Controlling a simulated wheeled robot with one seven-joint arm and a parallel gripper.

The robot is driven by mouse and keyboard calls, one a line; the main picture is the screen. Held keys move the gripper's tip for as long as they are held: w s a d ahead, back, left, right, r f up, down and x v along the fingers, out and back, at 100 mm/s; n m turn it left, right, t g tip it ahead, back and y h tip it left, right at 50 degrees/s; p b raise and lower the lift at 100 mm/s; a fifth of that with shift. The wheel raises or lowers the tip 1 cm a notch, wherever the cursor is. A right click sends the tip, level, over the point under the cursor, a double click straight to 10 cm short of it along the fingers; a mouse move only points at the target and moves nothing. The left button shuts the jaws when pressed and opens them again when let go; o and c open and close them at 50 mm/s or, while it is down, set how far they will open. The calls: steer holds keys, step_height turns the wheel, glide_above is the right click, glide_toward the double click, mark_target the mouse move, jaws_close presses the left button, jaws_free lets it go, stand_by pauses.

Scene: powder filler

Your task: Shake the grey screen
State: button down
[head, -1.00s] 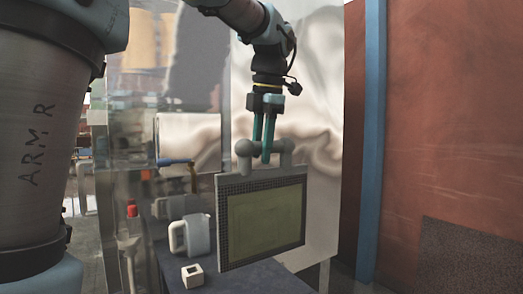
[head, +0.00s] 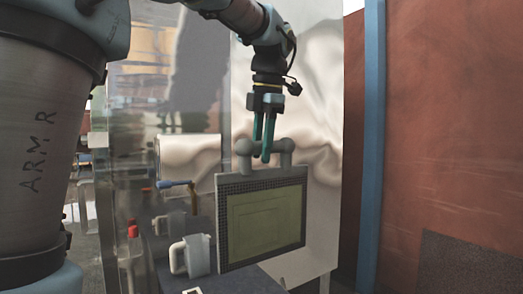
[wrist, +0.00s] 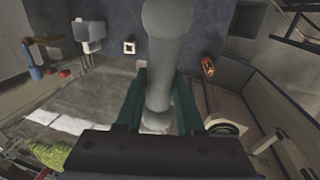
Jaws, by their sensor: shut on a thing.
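The grey screen (head: 222,230) hangs upright from my gripper in the head view. It has a grey frame with a dark perforated border, a greenish middle panel and a grey handle with round knobs on top. My gripper (head: 264,155) is shut on that handle. In the wrist view the handle (wrist: 163,45) runs between the two teal fingers of my gripper (wrist: 158,95). The screen hangs in the air in front of the shiny metal cabinet; its face is not visible in the wrist view.
A white jug (head: 198,255) stands just left of the screen on a dark worktop. A small white block (wrist: 129,47) with a square hole is near it. A small orange object (wrist: 208,65) lies to the right. A blue post (head: 371,150) and reddish wall stand at right.

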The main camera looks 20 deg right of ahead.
steer(key=shift+r+p, duration=1.15)
steer(key=shift+r, duration=2.3)
